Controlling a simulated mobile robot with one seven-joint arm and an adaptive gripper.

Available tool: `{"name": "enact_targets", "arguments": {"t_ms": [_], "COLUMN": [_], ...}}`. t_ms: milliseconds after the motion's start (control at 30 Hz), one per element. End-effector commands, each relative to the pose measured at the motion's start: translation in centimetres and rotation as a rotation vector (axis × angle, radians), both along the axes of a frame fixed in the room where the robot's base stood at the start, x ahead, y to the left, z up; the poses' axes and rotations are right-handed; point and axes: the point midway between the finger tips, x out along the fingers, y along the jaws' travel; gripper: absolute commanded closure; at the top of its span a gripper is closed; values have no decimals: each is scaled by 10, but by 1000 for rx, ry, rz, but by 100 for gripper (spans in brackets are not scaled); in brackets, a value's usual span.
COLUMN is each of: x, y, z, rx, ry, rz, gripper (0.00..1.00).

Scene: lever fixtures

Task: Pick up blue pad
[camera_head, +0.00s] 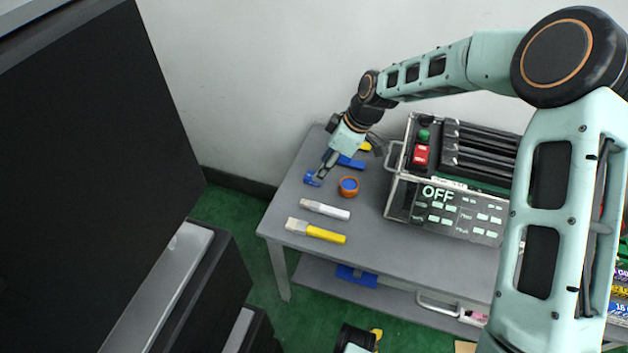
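Several blue things show, and I cannot tell for certain which is the blue pad. A small blue piece (312,179) lies near the left edge of the grey table, right at the tip of my gripper (323,171). A longer blue item (350,162) lies just right of the gripper, partly hidden by it. My gripper points down at the table from the arm reaching in from the right. Its fingers are small and overlap in this view, so their opening and any contact with the small blue piece are unclear.
An orange ring with a blue centre (348,187) sits close right of the gripper. A white-handled brush (325,210) and a yellow-handled brush (316,231) lie nearer the front. A case marked OFF (445,207) stands to the right. A wall is behind the table.

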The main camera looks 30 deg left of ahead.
Motion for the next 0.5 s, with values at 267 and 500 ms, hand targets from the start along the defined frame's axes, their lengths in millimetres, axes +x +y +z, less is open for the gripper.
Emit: {"name": "enact_targets", "arguments": {"t_ms": [267,500], "x": [3,3], "y": [10,20], "z": [-29,-52], "rx": [-1,-1], "ry": [0,-1], "rz": [0,0], "gripper": [55,55]}}
